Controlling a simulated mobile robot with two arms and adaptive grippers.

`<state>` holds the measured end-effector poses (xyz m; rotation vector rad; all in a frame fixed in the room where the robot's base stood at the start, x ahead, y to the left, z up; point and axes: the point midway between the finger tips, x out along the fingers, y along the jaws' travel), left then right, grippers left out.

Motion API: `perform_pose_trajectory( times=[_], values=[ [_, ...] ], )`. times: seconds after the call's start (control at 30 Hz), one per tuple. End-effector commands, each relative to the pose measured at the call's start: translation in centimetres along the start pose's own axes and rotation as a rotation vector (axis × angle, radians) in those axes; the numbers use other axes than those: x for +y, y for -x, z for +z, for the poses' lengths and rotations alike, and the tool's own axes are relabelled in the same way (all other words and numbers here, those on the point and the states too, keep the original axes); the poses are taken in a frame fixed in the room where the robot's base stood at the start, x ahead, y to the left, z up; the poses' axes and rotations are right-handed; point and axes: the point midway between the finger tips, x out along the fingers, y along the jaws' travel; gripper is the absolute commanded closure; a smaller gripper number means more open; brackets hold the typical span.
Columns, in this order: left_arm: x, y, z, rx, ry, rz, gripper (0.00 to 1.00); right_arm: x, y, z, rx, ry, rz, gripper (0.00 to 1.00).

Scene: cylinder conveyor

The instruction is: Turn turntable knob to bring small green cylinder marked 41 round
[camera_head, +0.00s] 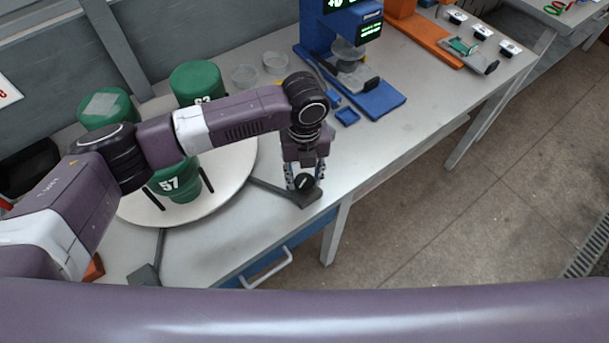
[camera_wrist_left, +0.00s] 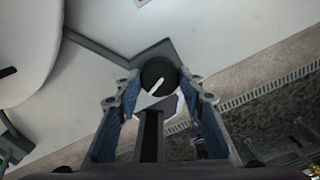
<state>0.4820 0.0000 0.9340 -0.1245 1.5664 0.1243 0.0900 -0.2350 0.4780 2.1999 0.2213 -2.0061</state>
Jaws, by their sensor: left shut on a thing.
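The black turntable knob (camera_head: 304,183) with a white pointer sits on a grey bracket at the table's front edge. It also shows in the left wrist view (camera_wrist_left: 158,72). My left gripper (camera_head: 304,177) points down over it, shut on the knob, one finger on each side. The round white turntable (camera_head: 231,190) carries green cylinders: one marked 57 (camera_head: 170,184), one at the back (camera_head: 195,78) with a partly covered number, and one at the left (camera_head: 106,105). My left arm hides part of them. I cannot make out a 41. My right gripper is not in view.
A blue device (camera_head: 380,100) with a display stands right of the turntable, with clear dishes (camera_head: 275,62) and small blue trays (camera_head: 347,116) nearby. An orange device (camera_head: 430,35) is farther right. Open floor lies beyond the table's front edge.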

Motion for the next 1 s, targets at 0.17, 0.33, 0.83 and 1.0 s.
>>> perform_pose_trajectory(
  times=[0.17,0.33,0.83,1.0],
  values=[
    [0.08,-0.21,-0.18,0.004,-0.019,0.003,0.88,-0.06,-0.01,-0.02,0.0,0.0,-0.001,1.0],
    [0.08,-0.22,-0.18,0.005,-0.036,0.003,0.88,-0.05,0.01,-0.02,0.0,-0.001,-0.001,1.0],
    [0.08,-0.23,-0.19,0.005,-0.082,0.003,0.88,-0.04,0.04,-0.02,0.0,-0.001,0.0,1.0],
    [0.09,-0.23,-0.2,0.005,-0.095,0.003,0.88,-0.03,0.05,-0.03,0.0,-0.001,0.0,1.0]
  ],
)
